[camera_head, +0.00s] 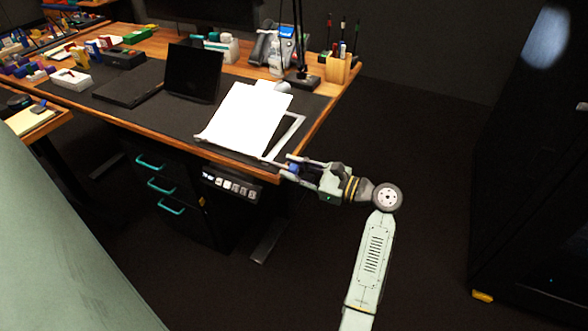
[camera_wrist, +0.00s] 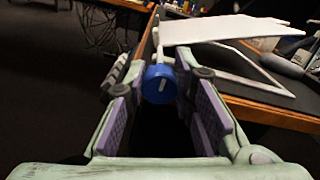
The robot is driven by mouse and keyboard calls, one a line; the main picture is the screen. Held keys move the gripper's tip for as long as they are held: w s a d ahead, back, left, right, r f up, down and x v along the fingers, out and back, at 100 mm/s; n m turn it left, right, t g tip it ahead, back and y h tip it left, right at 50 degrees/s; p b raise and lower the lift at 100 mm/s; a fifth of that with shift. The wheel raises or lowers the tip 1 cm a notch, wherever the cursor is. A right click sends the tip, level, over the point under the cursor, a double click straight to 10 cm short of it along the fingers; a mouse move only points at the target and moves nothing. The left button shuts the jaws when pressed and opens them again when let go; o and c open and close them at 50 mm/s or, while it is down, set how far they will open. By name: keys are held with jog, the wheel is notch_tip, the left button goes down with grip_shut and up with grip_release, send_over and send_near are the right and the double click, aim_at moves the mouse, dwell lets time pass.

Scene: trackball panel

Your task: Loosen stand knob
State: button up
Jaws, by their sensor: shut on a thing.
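The blue stand knob (camera_wrist: 160,86) has a pale mark on its face and sits between my gripper's fingers in the wrist view. My gripper (camera_wrist: 160,74) is shut on the knob, with a finger on each side. In the head view my gripper (camera_head: 290,167) is at the front right corner of the desk, and only a little blue of the knob (camera_head: 293,168) shows. The stand's white frame (camera_head: 290,135) lies tilted on the desk, bearing white sheets (camera_head: 247,117). The frame also shows in the wrist view (camera_wrist: 258,72). The knob's far side is hidden.
The wooden desk (camera_head: 334,98) holds a dark laptop (camera_head: 194,72), a lamp (camera_head: 303,79) and a pen holder (camera_head: 339,67). A control panel (camera_head: 231,184) hangs under its front edge, beside drawers with teal handles (camera_head: 160,185). A black cabinet (camera_head: 540,170) stands right; floor between is clear.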

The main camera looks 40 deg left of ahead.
grip_shut()
jog(key=shift+n, duration=1.6)
jog(key=o, duration=1)
grip_release()
jog(key=v, duration=1.2)
jog(key=shift+s, duration=0.1)
